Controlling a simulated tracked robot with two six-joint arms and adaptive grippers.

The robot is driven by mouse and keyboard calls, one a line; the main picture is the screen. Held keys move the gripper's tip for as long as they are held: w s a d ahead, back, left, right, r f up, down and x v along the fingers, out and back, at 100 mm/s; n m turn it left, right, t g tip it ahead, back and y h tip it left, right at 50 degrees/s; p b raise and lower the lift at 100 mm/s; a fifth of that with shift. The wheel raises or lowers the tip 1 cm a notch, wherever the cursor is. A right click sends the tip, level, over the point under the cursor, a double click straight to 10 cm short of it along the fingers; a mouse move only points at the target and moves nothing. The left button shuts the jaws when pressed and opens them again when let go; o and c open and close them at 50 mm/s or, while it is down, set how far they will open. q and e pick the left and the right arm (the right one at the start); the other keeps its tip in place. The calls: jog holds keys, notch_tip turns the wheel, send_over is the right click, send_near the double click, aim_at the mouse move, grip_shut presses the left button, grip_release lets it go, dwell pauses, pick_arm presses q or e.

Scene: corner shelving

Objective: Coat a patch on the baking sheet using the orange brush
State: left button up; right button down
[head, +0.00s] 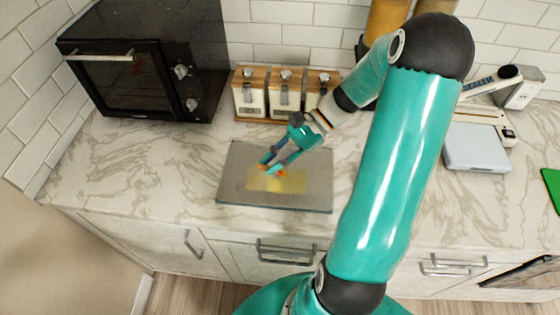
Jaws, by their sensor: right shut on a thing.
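The baking sheet (232,172) lies flat on the marble counter, a dark grey rectangle. A yellowish patch (292,183) shows on its middle. My right gripper (270,166) reaches over the sheet from the upper right, its fingers pointing down at the patch. It is shut on the orange brush (281,168), of which only small orange bits show between and beside the fingertips. The brush is at the patch's upper edge; I cannot tell whether it touches the sheet. My left gripper is not in view.
A black microwave (150,60) stands at the back left. Several wood-framed canisters (286,95) stand behind the sheet. The counter left of the sheet (130,170) is clear.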

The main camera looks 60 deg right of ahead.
jog(key=shift+w+a, duration=1.8)
jog(key=shift+w, duration=2.9)
jog(key=shift+s+d+p, duration=0.6)
jog(key=shift+s+d, duration=3.95)
jog(key=shift+s, duration=2.5)
jog(key=w+a, duration=0.4)
jog(key=w, duration=0.3)
jog(key=w+a, duration=0.3)
jog(key=w, duration=0.4)
jog(key=shift+w+a, duration=0.4)
